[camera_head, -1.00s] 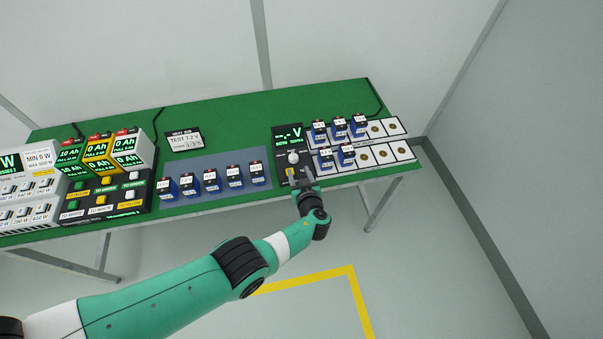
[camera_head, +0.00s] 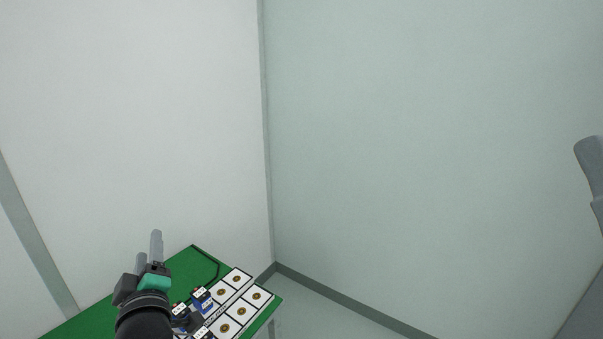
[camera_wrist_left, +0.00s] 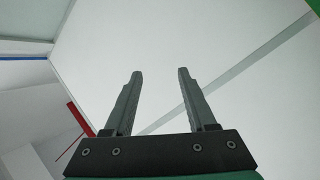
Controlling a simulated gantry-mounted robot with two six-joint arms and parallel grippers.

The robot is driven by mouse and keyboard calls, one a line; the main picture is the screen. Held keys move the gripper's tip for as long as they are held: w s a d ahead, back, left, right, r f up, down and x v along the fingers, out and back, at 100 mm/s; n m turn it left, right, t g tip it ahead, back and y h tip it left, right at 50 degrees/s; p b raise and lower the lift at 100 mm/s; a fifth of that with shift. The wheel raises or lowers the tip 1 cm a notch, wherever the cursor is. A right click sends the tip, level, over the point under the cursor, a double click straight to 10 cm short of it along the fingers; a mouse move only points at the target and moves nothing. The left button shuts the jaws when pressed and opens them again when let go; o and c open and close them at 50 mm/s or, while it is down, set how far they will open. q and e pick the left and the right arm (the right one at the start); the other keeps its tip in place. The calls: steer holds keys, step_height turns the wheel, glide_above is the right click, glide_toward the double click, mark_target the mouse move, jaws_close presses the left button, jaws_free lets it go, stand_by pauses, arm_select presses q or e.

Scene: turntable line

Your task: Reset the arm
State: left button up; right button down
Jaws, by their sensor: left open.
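My left gripper (camera_head: 149,248) is raised at the lower left of the head view, in front of the green table (camera_head: 195,268). In the left wrist view its two grey fingers (camera_wrist_left: 160,74) stand apart with nothing between them. A grey piece (camera_head: 592,170) at the right edge of the head view looks like a finger of my right gripper. The rest of it is cut off, so its opening cannot be told.
Blue battery packs (camera_head: 203,300) stand on the table beside white pads (camera_head: 236,279) with round brass-coloured centres. A black cable (camera_head: 207,255) lies near the table's back corner. Pale walls meet behind the table, and open floor (camera_head: 325,309) lies to its right.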

arm_select(q)
steer(key=s+d+r+m+t+h, duration=0.4)
steer(key=s+r+m, duration=0.1)
steer(key=s+r, duration=0.3)
steer(key=s+d+r+m+t+h, duration=0.3)
steer(key=s+r+m+t, duration=0.15)
steer(key=s+r, duration=0.35)
steer(key=s+d+r+m+t+h, duration=0.35)
steer(key=s+r+m, duration=0.3)
steer(key=r, duration=0.25)
step_height(320, 180, up, 26)
steer(key=p, duration=2.6)
steer(key=shift+d+r+m+g+p, duration=0.2)
steer(key=shift+r+m+g+p, duration=0.05)
steer(key=shift+m+g+p, duration=0.1)
steer(key=shift+w+h, duration=0.1)
steer(key=shift+h, duration=0.15)
